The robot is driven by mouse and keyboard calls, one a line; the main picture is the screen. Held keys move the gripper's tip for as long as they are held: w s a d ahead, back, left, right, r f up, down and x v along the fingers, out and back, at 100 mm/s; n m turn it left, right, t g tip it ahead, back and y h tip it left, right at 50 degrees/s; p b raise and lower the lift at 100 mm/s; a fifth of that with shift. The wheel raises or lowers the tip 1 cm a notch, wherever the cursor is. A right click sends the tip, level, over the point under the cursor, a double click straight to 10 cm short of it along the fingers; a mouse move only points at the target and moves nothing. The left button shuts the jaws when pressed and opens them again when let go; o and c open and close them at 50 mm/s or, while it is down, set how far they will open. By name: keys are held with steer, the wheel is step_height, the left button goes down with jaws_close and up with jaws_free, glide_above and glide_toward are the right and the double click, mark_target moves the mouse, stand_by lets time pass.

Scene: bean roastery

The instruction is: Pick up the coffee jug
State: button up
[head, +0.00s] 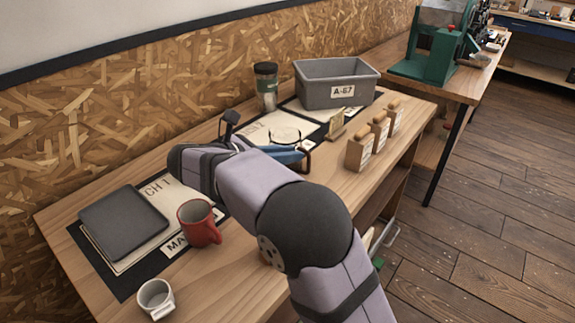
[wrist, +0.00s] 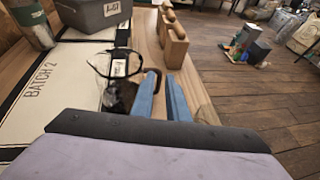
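The coffee jug (wrist: 116,94) is clear glass with dark contents and a black handle. It stands on the dark-edged batch mat, and in the head view its glass rim (head: 285,134) shows just beyond my arm. My gripper (wrist: 163,82) has two blue fingers, held apart beside the jug. The jug's black handle (wrist: 158,76) shows at the gap between the fingers, close to the left one. I cannot tell whether a finger touches it. In the head view the blue fingers (head: 284,154) are partly hidden by my arm, which also covers the jug's lower part.
Several wooden blocks (head: 361,150) stand to the right. A red mug (head: 199,223), white cup (head: 156,298) and grey tray (head: 123,223) are at the near left.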

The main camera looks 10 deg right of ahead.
mark_target(309, 158)
steer(key=shift+d+f, duration=0.15)
steer(key=shift+f, duration=1.3)
steer(key=shift+p+x, duration=0.3)
steer(key=shift+x, duration=3.3)
jaws_close()
steer(key=shift+r, duration=0.1)
steer(key=shift+w+r, duration=0.1)
steer(key=shift+r, duration=0.15)
steer(key=shift+r+p, duration=0.3)
steer(key=shift+r, duration=4.4)
steer(key=shift+r, duration=0.15)
